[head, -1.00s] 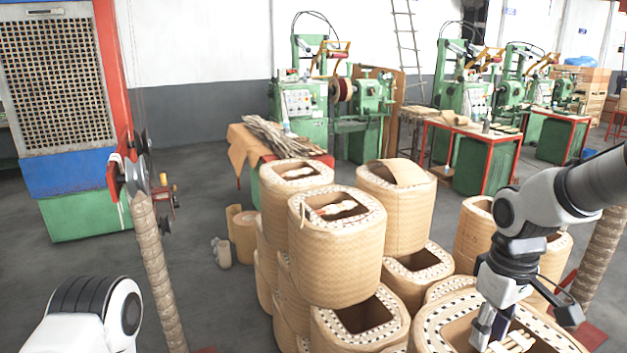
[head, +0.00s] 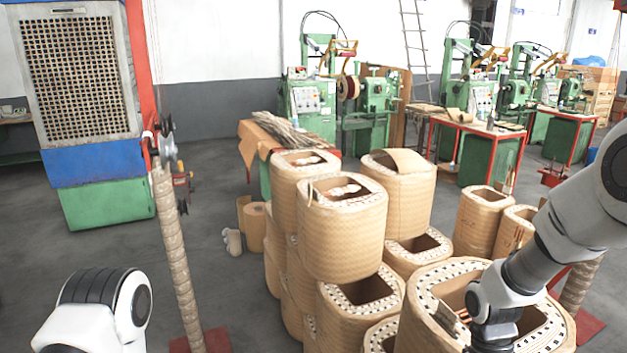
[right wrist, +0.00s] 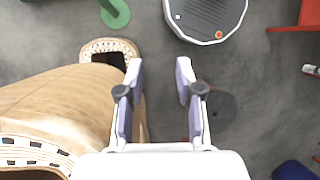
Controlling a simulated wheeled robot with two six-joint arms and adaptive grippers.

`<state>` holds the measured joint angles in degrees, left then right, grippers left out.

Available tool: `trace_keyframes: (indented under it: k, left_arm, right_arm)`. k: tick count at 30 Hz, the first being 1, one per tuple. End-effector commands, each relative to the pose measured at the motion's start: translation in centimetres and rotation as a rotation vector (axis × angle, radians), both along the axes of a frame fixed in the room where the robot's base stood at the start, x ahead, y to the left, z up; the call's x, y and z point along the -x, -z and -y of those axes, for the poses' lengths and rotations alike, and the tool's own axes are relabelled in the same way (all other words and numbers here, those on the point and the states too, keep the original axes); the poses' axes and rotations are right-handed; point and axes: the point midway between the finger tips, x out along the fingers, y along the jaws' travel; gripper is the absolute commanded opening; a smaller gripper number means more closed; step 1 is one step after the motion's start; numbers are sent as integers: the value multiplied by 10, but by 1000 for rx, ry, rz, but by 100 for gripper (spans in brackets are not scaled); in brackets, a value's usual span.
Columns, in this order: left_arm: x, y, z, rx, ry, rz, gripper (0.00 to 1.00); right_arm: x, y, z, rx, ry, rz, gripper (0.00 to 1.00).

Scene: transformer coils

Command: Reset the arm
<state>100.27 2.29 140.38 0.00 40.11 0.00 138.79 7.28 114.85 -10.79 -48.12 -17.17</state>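My right arm (head: 540,265) reaches down over the large front coil (head: 420,310) at the lower right of the head view; its gripper is hidden or below the picture there. In the right wrist view my right gripper (right wrist: 158,75) has its two fingers apart, with nothing between them but grey floor. A tan coil wall (right wrist: 60,105) stands close beside its left finger; I cannot tell whether they touch. My left arm (head: 100,310) shows at the lower left of the head view; its gripper is out of the picture.
Several tan coils, some stacked, such as a tall one (head: 343,235), fill the centre. A rope-wrapped post (head: 178,260) stands right of my left arm. Green machines (head: 370,115) and a red-framed table (head: 475,125) stand behind.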

Motion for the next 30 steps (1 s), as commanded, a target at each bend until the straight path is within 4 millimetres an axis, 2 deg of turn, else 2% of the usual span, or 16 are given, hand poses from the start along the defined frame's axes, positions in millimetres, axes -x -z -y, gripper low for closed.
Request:
trace_keyframes:
  k: [1, 5, 6, 9, 12, 14, 16, 21, 24, 30]
  left_arm:
    - [0, 6, 0, 0, 0, 0, 0]
    - [0, 17, 0, 0, 0, 0, 0]
    - [0, 21, 0, 0, 0, 0, 0]
    - [0, 29, 0, 0, 0, 0, 0]
    - [0, 36, 0, 0, 0, 0, 0]
    - [0, 37, 0, 0, 0, 0, 0]
    - [0, 37, 0, 0, 0, 0, 0]
    - [0, 36, 0, 0, 0, 0, 0]
    - [0, 36, 0, 0, 0, 0, 0]
    - [0, 36, 0, 0, 0, 0, 0]
  right_arm:
    - [15, 27, -2, -1, 0, -51, 35]
    - [68, 103, -12, -2, 20, -163, 35]
    - [90, 129, -16, -1, 33, -189, 35]
    - [146, 188, -26, 8, 84, -217, 35]
    - [197, 235, -34, 31, 162, -171, 35]
    - [212, 251, -37, 47, 211, -102, 35]
    - [210, 259, -38, 62, 270, 15, 35]
    - [164, 263, -35, 69, 385, 315, 35]
    - [145, 264, -34, 64, 417, 403, 35]
    - [142, 264, -34, 64, 429, 414, 35]
